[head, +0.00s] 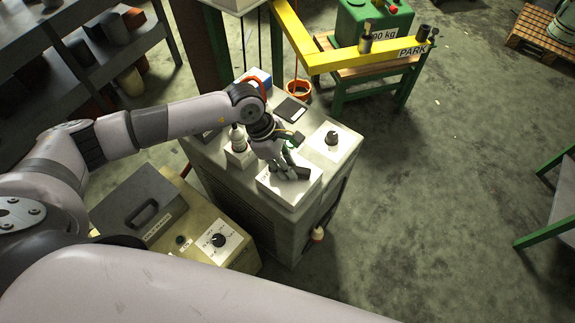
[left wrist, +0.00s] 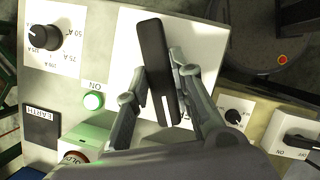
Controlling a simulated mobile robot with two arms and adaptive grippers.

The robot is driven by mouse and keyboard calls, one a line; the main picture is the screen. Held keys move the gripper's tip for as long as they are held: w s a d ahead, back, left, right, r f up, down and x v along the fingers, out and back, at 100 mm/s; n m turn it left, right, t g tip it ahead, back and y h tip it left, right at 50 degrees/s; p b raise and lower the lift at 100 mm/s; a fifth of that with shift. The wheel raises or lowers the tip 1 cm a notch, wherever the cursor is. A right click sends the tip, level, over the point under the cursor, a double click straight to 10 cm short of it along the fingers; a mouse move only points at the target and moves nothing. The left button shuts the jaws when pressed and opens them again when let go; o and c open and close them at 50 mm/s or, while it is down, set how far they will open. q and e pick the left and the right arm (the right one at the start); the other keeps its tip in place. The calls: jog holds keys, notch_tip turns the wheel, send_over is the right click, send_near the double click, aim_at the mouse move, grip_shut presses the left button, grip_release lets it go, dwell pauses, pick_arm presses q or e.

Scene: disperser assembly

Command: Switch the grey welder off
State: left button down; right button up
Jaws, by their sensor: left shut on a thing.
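The grey welder (head: 272,222) stands in the middle of the head view, with white panels on its top. My left gripper (head: 289,172) is over the front white panel, shut on the black switch handle (head: 303,173). In the left wrist view the long black handle (left wrist: 152,45) lies between the two fingers of the gripper (left wrist: 158,85), slightly tilted, over its white plate (left wrist: 125,45). A green lamp (left wrist: 93,101) marked ON beside the plate looks lit. The fingers hide part of the plate's lettering. My right gripper is out of view.
The welder's current knob (head: 332,138) is behind the gripper. A yellowish machine with its own dial (head: 218,241) stands close at front left. A yellow beam (head: 350,57) marked PARK is behind.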

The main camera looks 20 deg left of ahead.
pick_arm(q)
jog(key=n+t+b, duration=0.1)
jog(key=n, duration=0.2)
jog(key=shift+s+n, duration=0.1)
jog(key=shift+n, duration=0.3)
jog(key=n+t+y+b, duration=0.1)
jog(key=n, duration=0.1)
jog(key=shift+d+n+b, duration=0.15)
jog(key=shift+n+b, duration=0.15)
jog(key=shift+b, duration=0.05)
jog(key=n+t+b, duration=0.1)
jog(key=n+b, duration=0.1)
jog(key=n, duration=0.1)
jog(key=shift+y, duration=0.4)
jog(key=shift+s+n+t+y+b, duration=0.1)
jog(key=shift+n+t+y+b, duration=0.25)
jog(key=shift+n, duration=0.5)
jog(key=shift+n+t+y+b, duration=0.1)
jog(key=shift+n+y+b, duration=0.15)
jog(key=shift+n+b, duration=0.45)
jog(key=shift+r+n, duration=0.1)
jog(key=shift+n, duration=0.25)
jog(key=c, duration=1.4)
grip_release()
